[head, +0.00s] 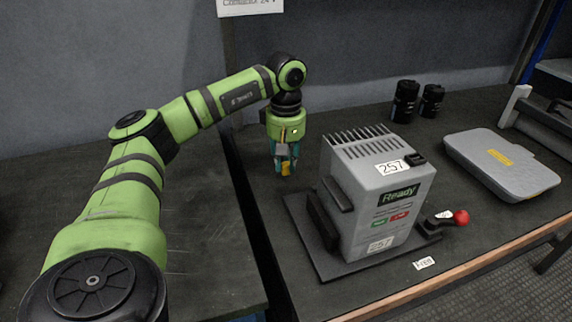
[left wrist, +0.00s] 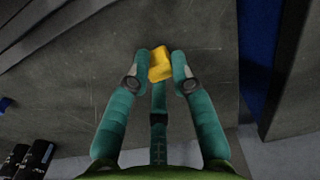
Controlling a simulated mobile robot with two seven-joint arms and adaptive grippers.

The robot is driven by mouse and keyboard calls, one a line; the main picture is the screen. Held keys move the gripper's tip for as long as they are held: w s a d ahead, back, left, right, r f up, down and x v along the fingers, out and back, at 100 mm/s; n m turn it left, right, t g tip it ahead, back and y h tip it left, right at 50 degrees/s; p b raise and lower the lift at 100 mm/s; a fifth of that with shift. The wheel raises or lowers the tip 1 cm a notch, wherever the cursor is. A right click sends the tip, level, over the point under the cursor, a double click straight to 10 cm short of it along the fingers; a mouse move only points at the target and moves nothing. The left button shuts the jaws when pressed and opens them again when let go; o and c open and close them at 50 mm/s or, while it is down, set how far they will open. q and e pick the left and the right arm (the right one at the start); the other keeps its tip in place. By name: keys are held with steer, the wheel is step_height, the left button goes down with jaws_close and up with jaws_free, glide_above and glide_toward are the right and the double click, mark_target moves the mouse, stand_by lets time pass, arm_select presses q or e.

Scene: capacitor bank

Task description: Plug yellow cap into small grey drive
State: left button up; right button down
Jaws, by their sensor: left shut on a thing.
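The small grey drive (head: 378,195) stands upright on a dark base plate, with vent fins on top, the number 257 and a "Ready" display on its front. My left gripper (head: 284,166) points down just left of and behind the drive. It is shut on the yellow cap (head: 287,169), which sticks out below the fingertips, apart from the drive. In the left wrist view the yellow cap (left wrist: 160,64) sits between the teal fingertips of the left gripper (left wrist: 160,70). The drive's socket for the cap cannot be made out. My right gripper is not in view.
A lever with a red knob (head: 461,217) stands at the drive's right. Two black cylinders (head: 405,101) stand behind, and a flat grey case (head: 501,163) lies to the right. A gap separates the two tables on the left. A wall rises behind.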

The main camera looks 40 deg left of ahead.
mark_target(286, 164)
arm_select(q)
step_height(286, 164, up, 8)
steer(key=shift+f+p, duration=0.1)
steer(key=shift+p, duration=0.45)
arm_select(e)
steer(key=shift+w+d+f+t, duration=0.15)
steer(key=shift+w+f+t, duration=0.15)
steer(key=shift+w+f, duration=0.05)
